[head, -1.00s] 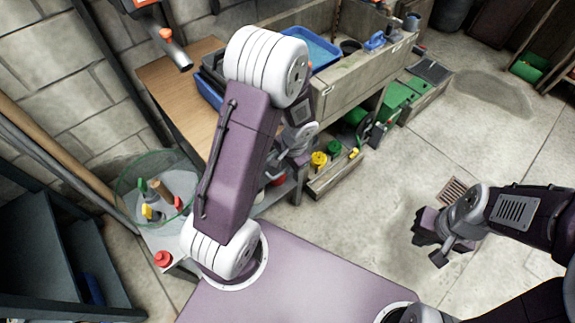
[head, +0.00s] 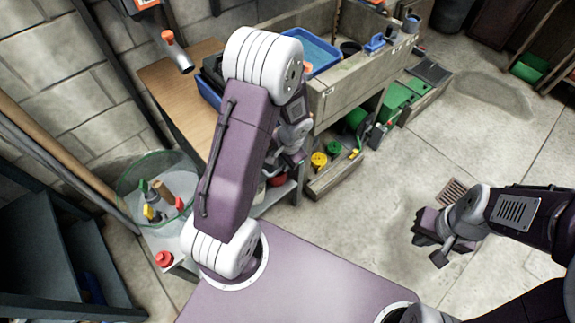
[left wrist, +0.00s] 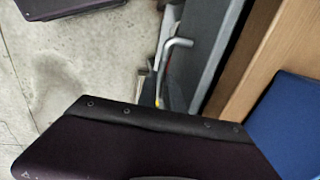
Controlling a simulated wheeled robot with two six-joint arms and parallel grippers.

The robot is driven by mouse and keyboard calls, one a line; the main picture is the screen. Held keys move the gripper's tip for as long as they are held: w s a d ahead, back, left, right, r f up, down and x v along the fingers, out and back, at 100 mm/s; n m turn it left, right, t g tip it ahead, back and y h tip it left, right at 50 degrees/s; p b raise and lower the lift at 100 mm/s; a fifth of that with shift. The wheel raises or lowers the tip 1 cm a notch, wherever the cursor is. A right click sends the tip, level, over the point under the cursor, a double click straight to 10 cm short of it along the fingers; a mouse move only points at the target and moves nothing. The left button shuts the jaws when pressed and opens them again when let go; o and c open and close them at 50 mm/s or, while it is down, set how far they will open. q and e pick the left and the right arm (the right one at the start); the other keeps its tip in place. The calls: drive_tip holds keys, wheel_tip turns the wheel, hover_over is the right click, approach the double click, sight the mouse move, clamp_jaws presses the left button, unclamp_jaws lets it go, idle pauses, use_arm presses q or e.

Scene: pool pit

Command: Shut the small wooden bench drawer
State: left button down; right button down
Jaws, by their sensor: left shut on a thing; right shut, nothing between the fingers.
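The small wooden drawer (head: 337,180) sticks out low at the front of the bench in the head view, with yellow and green round items in it. My left gripper (head: 290,160) is partly hidden behind its own arm, just left of the drawer's near end. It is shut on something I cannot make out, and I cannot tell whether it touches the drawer. In the left wrist view my dark gripper housing fills the bottom, and its fingertips are not clear. My right gripper (head: 428,243) is shut and empty over the floor at the right.
The bench has a wooden top (head: 168,85) and a stone trough (head: 355,80) with a blue tray (head: 315,52). Green boxes (head: 400,97) stand right of the drawer. A glass bin (head: 150,172) of tools stands at left. The floor before the drawer is clear.

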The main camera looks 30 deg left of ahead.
use_arm(q)
drive_tip(key=shift+w+a+r, duration=0.1)
drive_tip(key=shift+w+a, duration=0.35)
drive_tip(key=shift+a, duration=0.4)
drive_tip(key=c, duration=1.5)
unclamp_jaws()
drive_tip(key=shift+a, duration=0.1)
drive_tip(key=shift+c, duration=0.2)
drive_tip(key=shift+o, duration=0.3)
drive_tip(key=shift+a, duration=0.1)
wheel_tip(320, 180, up, 9)
drive_tip(key=d+p, duration=0.1)
drive_tip(key=p, duration=0.3)
drive_tip(key=shift+s+d, duration=0.35)
